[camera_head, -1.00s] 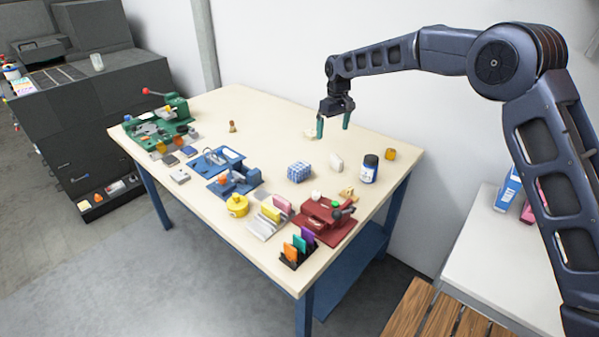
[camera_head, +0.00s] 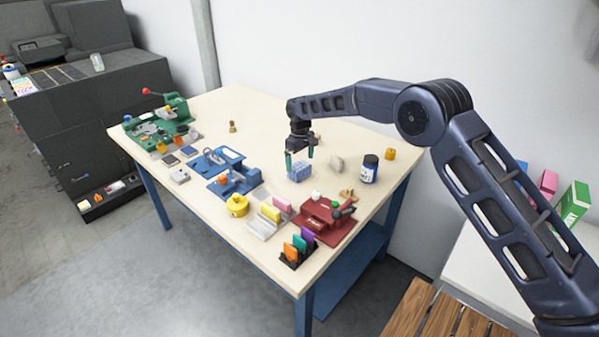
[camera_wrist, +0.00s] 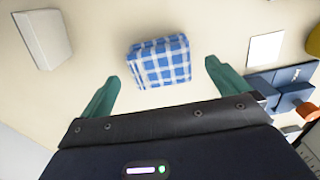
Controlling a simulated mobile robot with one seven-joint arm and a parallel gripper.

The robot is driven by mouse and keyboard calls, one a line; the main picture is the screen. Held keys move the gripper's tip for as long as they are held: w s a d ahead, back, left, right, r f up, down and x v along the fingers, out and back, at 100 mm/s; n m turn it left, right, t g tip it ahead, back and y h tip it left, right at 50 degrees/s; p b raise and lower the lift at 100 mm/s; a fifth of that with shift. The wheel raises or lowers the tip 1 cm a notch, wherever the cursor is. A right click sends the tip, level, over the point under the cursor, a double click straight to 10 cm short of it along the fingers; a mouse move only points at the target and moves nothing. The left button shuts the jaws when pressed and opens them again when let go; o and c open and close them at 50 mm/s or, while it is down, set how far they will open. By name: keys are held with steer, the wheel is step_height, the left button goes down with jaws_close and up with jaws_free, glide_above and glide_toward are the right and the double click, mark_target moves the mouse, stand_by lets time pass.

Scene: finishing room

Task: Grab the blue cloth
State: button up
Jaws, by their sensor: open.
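The blue cloth (camera_head: 299,172) is a folded, blue-and-white checked bundle lying on the table. My gripper (camera_head: 299,160) is open and empty, with its green fingers pointing down just above the cloth and partly in front of it. In the wrist view the cloth (camera_wrist: 160,62) lies a little beyond the fingertips of my gripper (camera_wrist: 163,70), roughly centred between them. The fingers do not appear to touch it. How high they are above the table is hard to tell.

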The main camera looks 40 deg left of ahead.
mark_target(300, 165)
steer(key=shift+a+f, duration=0.2)
steer(key=shift+f, duration=2.55)
steer(key=c, duration=0.9)
